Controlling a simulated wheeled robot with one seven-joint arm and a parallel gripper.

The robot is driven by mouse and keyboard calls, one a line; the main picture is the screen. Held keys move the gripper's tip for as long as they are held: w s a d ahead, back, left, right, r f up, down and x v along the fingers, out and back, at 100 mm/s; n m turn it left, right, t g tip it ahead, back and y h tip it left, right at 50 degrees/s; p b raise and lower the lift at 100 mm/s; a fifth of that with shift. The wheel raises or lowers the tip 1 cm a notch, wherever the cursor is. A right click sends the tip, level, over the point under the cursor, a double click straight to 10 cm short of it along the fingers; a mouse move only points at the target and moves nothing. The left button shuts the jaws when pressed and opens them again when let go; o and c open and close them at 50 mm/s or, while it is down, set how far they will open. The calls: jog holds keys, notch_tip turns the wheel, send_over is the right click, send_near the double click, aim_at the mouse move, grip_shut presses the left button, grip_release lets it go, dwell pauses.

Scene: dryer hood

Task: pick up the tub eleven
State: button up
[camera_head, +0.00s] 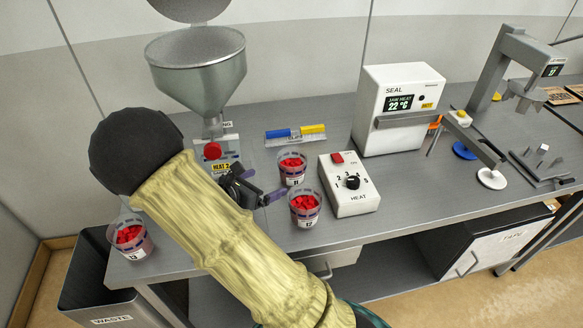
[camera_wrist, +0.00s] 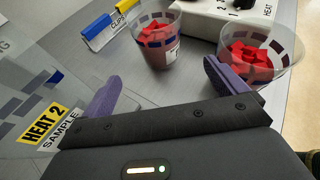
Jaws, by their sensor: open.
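Tub eleven (camera_head: 292,174) is a clear cup of red pieces with a dark banded rim, standing upright on the grey bench, its label reading 11. It also shows in the wrist view (camera_wrist: 157,52), top centre, just beyond my fingertips and roughly between them. My gripper (camera_head: 263,185) is open and empty, a little left of tub eleven in the head view, with its purple fingers pointing at it. In the wrist view, the right fingertip is close to a second tub (camera_wrist: 262,72); I cannot tell whether they touch.
That second tub (camera_head: 305,215) stands just in front of tub eleven. The HEAT control box (camera_head: 349,184) is right of both. A third tub (camera_head: 131,241) stands at the bench's left end. A clips holder (camera_head: 295,135) lies behind tub eleven. The hopper (camera_head: 198,75) rises behind my arm.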

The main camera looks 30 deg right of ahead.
aim_at(283, 175)
jog(key=x, duration=0.6)
jog(key=shift+w, duration=0.1)
jog(key=shift+a, duration=0.2)
jog(key=shift+d, duration=0.2)
jog(key=p+x, duration=0.1)
jog(key=x, duration=0.3)
jog(key=shift+d+f, duration=0.15)
jog(key=shift+d, duration=0.1)
jog(key=shift+w+d+f, duration=0.15)
jog(key=shift+d, duration=0.05)
jog(key=c, duration=1.2)
